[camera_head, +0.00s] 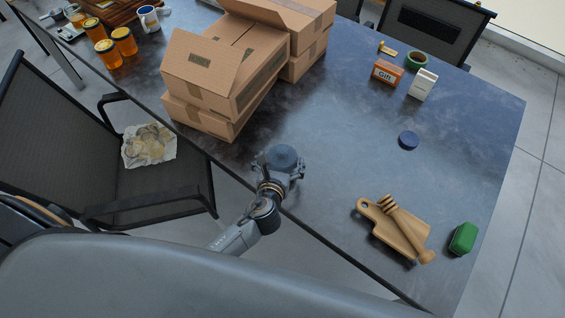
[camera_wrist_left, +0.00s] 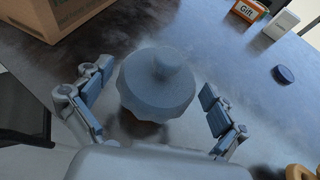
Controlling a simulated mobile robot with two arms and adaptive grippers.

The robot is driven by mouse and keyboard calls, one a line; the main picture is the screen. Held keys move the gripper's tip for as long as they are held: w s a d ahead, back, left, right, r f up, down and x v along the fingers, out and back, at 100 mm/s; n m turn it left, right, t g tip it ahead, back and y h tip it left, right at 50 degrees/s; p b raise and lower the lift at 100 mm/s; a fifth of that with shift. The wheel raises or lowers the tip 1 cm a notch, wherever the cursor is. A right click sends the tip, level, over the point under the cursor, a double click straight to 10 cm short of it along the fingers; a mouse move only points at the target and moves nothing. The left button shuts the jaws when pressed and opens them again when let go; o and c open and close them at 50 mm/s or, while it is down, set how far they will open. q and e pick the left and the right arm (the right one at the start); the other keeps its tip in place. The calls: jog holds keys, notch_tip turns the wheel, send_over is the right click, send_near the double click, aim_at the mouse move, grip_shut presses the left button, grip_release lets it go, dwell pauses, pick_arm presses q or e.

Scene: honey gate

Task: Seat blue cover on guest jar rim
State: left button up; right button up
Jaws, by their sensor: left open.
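A blue-grey cover (camera_head: 284,155) with a scalloped edge stands near the table's front edge. In the left wrist view the cover (camera_wrist_left: 157,82) shows a rounded knob on top. My left gripper (camera_head: 282,169) is open around it. The left wrist view shows the fingers (camera_wrist_left: 153,100) on both sides of the cover, with visible gaps. Whatever is under the cover is hidden, so I cannot tell whether it sits on a jar rim. A flat, dark blue round lid (camera_head: 408,140) lies apart on the table. My right gripper is not in view.
Cardboard boxes (camera_head: 200,75) stand left of the gripper. Several amber jars (camera_head: 107,54) and a mug (camera_head: 148,18) are beyond them. A wooden board with a dipper (camera_head: 385,230) and a green block (camera_head: 462,238) lie right. A gift box (camera_head: 386,73) stands behind. The table's middle is clear.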

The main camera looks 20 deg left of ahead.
pick_arm(q)
jog(key=shift+s+r, duration=0.1)
jog(key=shift+s, duration=0.1)
jog(key=shift+p+v, duration=1)
jog(key=shift+v, duration=0.55)
jog(key=shift+o, duration=0.4)
jog(key=shift+s+d, duration=0.1)
jog(key=shift+s+r, duration=0.15)
jog(key=shift+s, duration=0.25)
jog(key=v, duration=0.6)
dwell(0.3)
dwell(0.5)
